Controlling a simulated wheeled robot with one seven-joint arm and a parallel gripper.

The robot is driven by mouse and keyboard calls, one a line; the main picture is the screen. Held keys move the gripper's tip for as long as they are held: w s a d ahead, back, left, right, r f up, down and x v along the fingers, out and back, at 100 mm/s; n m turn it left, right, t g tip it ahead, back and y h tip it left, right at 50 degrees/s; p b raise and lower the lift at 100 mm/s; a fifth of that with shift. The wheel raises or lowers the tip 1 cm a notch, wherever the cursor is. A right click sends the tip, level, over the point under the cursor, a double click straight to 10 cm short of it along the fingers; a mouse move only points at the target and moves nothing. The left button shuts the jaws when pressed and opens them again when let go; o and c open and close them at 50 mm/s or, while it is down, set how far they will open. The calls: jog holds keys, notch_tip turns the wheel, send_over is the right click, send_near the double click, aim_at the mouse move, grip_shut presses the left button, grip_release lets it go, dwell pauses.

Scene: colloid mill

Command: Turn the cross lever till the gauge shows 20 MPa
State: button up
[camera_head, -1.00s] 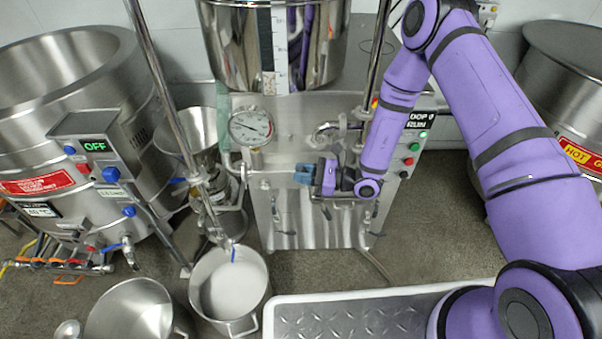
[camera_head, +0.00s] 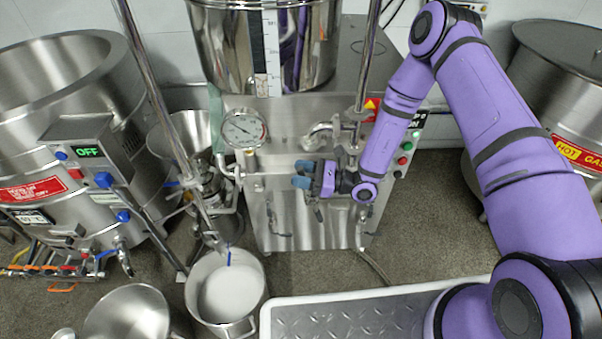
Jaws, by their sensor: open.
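The round pressure gauge (camera_head: 243,130) has a white dial and sits on the upper left front of the steel mill. Its needle and numbers are too small to read surely. My gripper (camera_head: 301,174) is in front of the mill's steel cabinet (camera_head: 285,215), right of and lower than the gauge. Its blue fingers are open, point left, and show nothing between them. I cannot clearly pick out the cross lever; metal fittings (camera_head: 228,172) show at the mill's left side, and my gripper and wrist hide part of the front.
A bent steel pipe (camera_head: 318,135) is just above my gripper. A control box with buttons (camera_head: 405,150) is to the right. A steel pot of white liquid (camera_head: 228,290) stands below left. A kettle (camera_head: 65,85) with an OFF display is at left.

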jog(key=shift+d, duration=0.1)
jog(key=v, duration=1)
jog(key=shift+s+d, duration=0.2)
jog(key=shift+d, duration=0.05)
jog(key=shift+f, duration=0.1)
jog(key=s+d+r+n+g+h, duration=0.1)
jog(key=s+r+n+g+h, duration=0.2)
jog(key=r, duration=0.5)
jog(key=s+d+r+n+g+h, duration=0.1)
jog(key=r+n+g+h, duration=0.15)
jog(key=r+n, duration=0.45)
jog(key=s+d+r+n+g+h, duration=0.1)
jog(key=s+r+n+g+h, duration=0.2)
jog(key=r, duration=0.6)
jog(key=s+d+r+n+t+h, duration=0.3)
jog(key=s+d+r+t+h, duration=0.2)
jog(key=s+r, duration=0.3)
jog(key=s+d+r+n+t+h, duration=0.3)
jog(key=s+d+r+t+h, duration=0.2)
jog(key=r, duration=0.7)
jog(key=s+d, duration=0.2)
jog(key=s, duration=0.2)
jog(key=shift+r+n+h, duration=0.25)
jog(key=shift+n+h, duration=0.1)
jog(key=shift+n, duration=0.05)
